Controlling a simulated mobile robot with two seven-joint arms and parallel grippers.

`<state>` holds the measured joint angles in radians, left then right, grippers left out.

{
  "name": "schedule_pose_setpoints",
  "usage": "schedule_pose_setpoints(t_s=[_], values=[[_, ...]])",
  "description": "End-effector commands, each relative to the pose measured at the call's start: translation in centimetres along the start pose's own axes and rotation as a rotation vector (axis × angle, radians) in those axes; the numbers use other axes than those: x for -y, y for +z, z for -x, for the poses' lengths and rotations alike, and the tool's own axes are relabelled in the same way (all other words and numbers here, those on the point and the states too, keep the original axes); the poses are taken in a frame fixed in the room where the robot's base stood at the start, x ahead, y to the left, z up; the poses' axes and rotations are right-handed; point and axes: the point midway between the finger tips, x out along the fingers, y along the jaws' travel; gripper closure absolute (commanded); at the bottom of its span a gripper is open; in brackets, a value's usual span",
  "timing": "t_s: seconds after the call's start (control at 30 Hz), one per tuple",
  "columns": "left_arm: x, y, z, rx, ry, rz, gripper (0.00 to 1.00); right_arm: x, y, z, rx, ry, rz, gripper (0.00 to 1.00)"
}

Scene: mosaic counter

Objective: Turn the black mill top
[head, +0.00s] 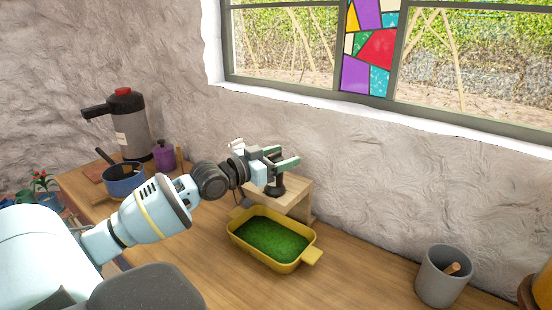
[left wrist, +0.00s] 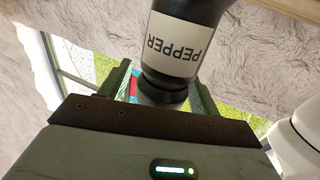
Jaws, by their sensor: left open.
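The pepper mill (head: 275,188) stands on a small wooden stand (head: 296,195) near the wall, mostly covered by my left gripper in the head view. In the left wrist view the mill appears upside down, with a black body and a white PEPPER label (left wrist: 180,45). Its black mill top (left wrist: 163,90) is between the two green fingers of my left gripper (head: 281,160), which are open on either side of it. I cannot tell whether a finger touches it. My right gripper is not in view.
A yellow dish (head: 240,244) with green contents sits in front of the stand. A blue pot (head: 124,183), a purple jar (head: 164,156) and a grey dispenser (head: 134,130) stand at the left. A grey crock (head: 440,280) is at the right. Counter between dish and crock is clear.

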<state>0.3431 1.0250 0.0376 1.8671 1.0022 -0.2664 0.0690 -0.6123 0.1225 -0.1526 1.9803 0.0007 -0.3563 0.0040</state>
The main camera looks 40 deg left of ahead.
Motion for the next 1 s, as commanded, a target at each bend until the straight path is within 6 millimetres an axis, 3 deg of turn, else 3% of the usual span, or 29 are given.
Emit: schedule_pose_setpoints(t_s=[1.0], values=[[0.0, -0.1, 7.3, -0.001, 0.0, -0.001, 0.37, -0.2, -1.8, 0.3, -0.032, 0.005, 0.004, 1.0]])
